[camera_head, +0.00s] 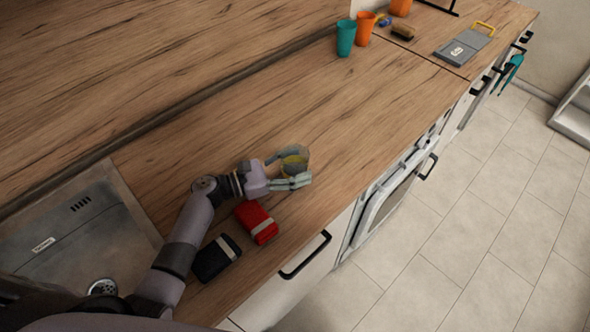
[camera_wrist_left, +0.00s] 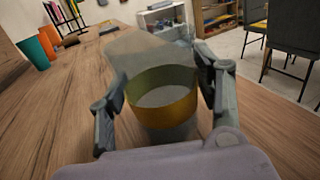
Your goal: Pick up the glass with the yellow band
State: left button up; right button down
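The glass with the yellow band (camera_head: 295,163) stands upright on the wooden counter (camera_head: 340,120). It is clear, and its yellow band (camera_wrist_left: 163,108) shows large in the left wrist view. My left gripper (camera_head: 290,170) reaches in from the left, with one finger on either side of the glass. In the left wrist view the fingers of my left gripper (camera_wrist_left: 163,100) flank the band, with narrow gaps seeming to remain. The gripper looks open around the glass; contact is hard to judge. My right gripper is in neither view.
A red case (camera_head: 256,221) and a dark case (camera_head: 215,258) lie near the counter's front edge, beside my left arm. A sink (camera_head: 75,240) is at left. A teal cup (camera_head: 345,38) and orange cup (camera_head: 364,28) stand farther along. The counter between is clear.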

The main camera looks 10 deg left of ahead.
pick_arm(q)
jog(key=c, duration=0.9)
jog(key=shift+c, duration=0.2)
jog(key=shift+r, duration=0.2)
